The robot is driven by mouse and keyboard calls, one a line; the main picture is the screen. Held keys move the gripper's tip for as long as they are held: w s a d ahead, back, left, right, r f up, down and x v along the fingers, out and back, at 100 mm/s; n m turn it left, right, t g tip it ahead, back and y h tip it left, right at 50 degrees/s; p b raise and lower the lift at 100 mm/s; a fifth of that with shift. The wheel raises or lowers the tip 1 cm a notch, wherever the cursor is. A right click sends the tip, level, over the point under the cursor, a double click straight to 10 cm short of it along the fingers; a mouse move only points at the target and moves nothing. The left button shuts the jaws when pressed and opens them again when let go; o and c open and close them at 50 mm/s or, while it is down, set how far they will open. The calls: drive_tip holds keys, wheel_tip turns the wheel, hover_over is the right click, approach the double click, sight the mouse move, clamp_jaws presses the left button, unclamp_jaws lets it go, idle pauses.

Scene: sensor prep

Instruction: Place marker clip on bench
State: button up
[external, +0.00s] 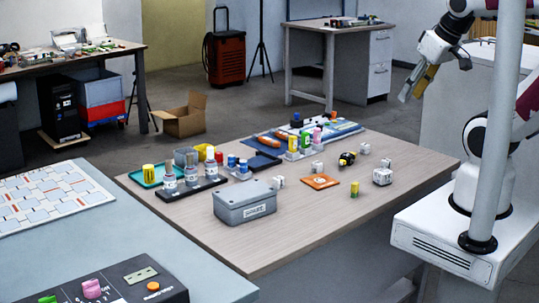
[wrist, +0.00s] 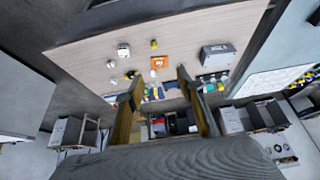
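The wood-topped bench (external: 290,215) holds many small items, and its top also shows in the wrist view (wrist: 90,65). I cannot tell for certain which item is the marker clip. A small yellow-and-black piece (external: 347,159) lies toward the bench's right, and a short yellow cylinder (external: 354,189) stands near the front edge; that cylinder also shows in the wrist view (wrist: 154,43). My gripper (external: 411,96) is raised above and beyond the bench's right end, clear of everything. In the wrist view its two fingers (wrist: 160,75) are wide apart with nothing between them.
A grey lidded box (external: 245,200), an orange tile (external: 320,182) and several white cubes (external: 382,176) sit on the bench. Bottles stand on a black tray (external: 185,191) at the left. A teal tray (external: 150,177) is behind them. The bench's front strip is clear.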

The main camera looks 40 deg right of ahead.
drive_tip(key=w+d+f+t, duration=0.25)
drive_tip(key=w+f, duration=0.25)
drive_tip(key=w, duration=0.7)
drive_tip(key=w+d+f+t, duration=0.1)
drive_tip(key=w+d+f, duration=0.35)
drive_tip(key=w, duration=0.85)
drive_tip(key=w+f+t, duration=0.2)
drive_tip(key=w+f, duration=0.4)
drive_tip(key=f, duration=0.4)
drive_tip(key=t, duration=0.2)
approach(318, 163)
drive_tip(key=shift+w+r, duration=0.5)
drive_tip(key=shift+w, duration=0.2)
drive_tip(key=shift+s+f, duration=0.25)
drive_tip(key=shift+f, duration=0.4)
drive_tip(key=shift+w, duration=0.15)
drive_tip(key=shift+x, duration=1.15)
drive_tip(key=shift+w+f, duration=0.1)
drive_tip(key=shift+x, duration=2.5)
